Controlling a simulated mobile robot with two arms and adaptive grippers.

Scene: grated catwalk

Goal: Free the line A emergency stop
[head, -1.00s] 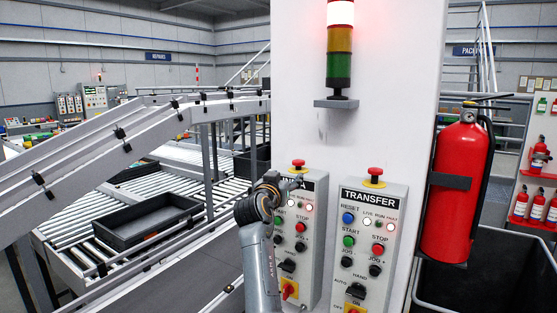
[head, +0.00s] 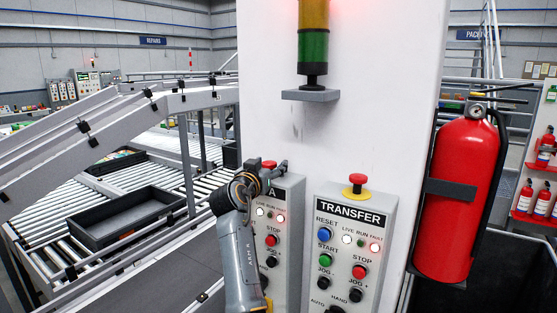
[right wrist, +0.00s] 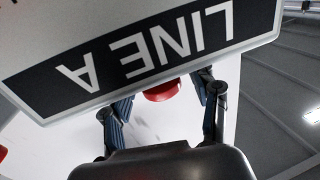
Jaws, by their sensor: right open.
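The line A emergency stop is a red mushroom button (head: 269,164) on top of the left control box (head: 288,250), partly hidden by my right gripper (head: 268,178). In the right wrist view the red button (right wrist: 162,91) shows between the two spread fingers of my right gripper (right wrist: 163,95), beside the upside-down "LINE A" label (right wrist: 145,50). The gripper is open; I cannot tell whether a finger touches the button. My left gripper is not in view.
The TRANSFER box (head: 345,250) stands to the right with its own red stop (head: 357,179) on a yellow collar. Red fault lamps glow on both boxes. A white column (head: 370,110) rises behind, with a fire extinguisher (head: 463,200) at right. A roller conveyor (head: 60,220) lies left.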

